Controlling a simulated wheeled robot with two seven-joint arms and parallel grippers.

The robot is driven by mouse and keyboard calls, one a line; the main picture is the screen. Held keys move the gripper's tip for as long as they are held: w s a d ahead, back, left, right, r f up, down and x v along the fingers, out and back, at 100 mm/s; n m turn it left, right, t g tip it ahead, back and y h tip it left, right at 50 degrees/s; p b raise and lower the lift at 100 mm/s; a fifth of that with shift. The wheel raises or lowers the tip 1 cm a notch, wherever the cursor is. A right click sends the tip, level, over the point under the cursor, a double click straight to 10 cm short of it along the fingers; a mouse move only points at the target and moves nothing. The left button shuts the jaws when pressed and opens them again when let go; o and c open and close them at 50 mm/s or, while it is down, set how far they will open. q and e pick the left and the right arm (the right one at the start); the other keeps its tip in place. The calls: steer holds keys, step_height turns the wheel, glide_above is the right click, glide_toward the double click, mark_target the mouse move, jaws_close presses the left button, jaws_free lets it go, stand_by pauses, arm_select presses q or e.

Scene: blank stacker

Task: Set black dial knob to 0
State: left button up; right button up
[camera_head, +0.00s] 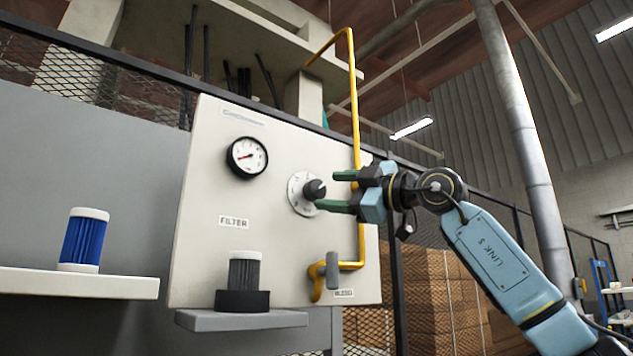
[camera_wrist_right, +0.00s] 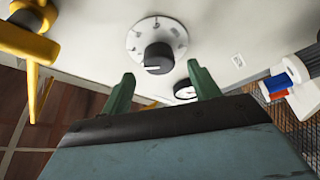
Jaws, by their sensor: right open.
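The black dial knob (camera_head: 315,189) sits on a round white dial plate (camera_head: 299,195) on the pale panel. The knob also shows in the right wrist view (camera_wrist_right: 158,58), with a white pointer line on it; the dial's marks are too small to read. My right gripper (camera_head: 330,190) is open, its green fingers pointing at the panel. In the head view its fingertips are close to the knob. In the right wrist view the knob appears ahead of the fingers (camera_wrist_right: 160,84), between them and apart from them. My left gripper is in neither view.
A pressure gauge (camera_head: 247,157) is on the panel left of the dial. A grey filter (camera_head: 244,270) stands on a small shelf below. A blue filter (camera_head: 83,240) stands on the left shelf (camera_head: 80,285).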

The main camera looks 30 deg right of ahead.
mark_target(320, 190)
steer(key=p+x, duration=0.1)
steer(key=x, duration=0.3)
steer(key=shift+w+a+r, duration=0.1)
steer(key=shift+w+r, duration=0.05)
steer(key=shift+w, duration=0.1)
steer(key=shift+w+p, duration=0.15)
steer(key=shift+p, duration=0.15)
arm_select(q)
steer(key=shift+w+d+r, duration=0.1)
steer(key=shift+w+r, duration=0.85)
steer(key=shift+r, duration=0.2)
arm_select(e)
steer(key=c, duration=1)
